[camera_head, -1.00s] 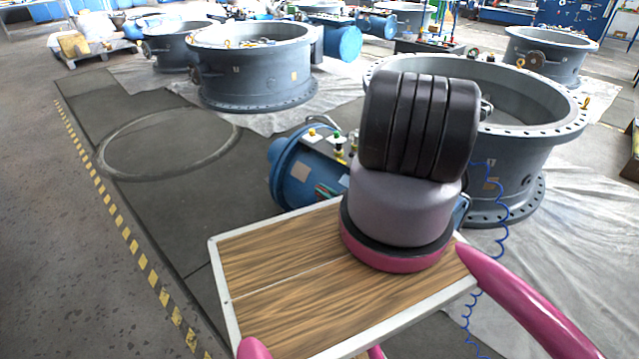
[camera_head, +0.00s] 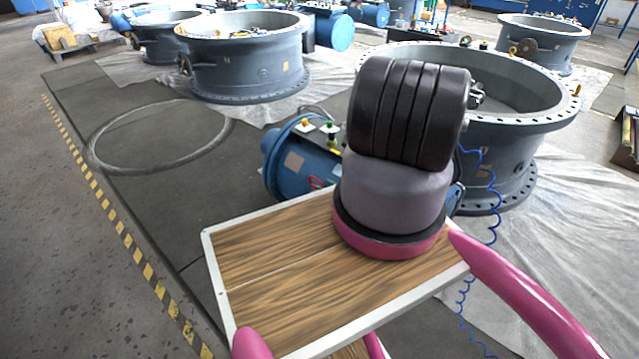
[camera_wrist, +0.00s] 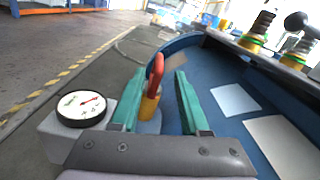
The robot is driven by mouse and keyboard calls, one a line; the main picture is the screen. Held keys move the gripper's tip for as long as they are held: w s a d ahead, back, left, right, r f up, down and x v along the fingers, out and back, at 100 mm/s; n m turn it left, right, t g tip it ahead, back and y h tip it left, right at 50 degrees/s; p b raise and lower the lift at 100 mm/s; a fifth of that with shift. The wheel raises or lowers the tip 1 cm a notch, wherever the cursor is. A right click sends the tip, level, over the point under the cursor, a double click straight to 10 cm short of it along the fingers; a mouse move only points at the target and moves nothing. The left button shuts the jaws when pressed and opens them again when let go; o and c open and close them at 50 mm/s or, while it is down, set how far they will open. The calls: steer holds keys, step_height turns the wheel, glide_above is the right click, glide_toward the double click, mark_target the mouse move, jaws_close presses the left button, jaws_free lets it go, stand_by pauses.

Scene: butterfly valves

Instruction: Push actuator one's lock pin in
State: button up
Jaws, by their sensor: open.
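A blue cylindrical actuator (camera_head: 295,165) shows in the head view behind my arm, beside a large grey valve ring. In the wrist view its curved blue body (camera_wrist: 235,95) fills the right side. A red looped handle (camera_wrist: 155,75) on a yellow collar (camera_wrist: 149,106), which looks like the lock pin, stands in the middle of the wrist view. My gripper (camera_wrist: 158,77) is open, with one teal finger on each side of the red handle. Gaps show between handle and fingers. How deep the pin sits cannot be told. My arm hides the gripper in the head view.
A round white gauge (camera_wrist: 83,106) with a red needle sits left of my fingers. Yellow-based spring fittings (camera_wrist: 255,36) stand on the actuator at upper right. The grey valve ring (camera_head: 500,130) and a coiled blue hose (camera_head: 493,215) are right of my arm. Floor at left is clear.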

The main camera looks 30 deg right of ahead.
steer(key=v, duration=0.5)
stand_by(0.4)
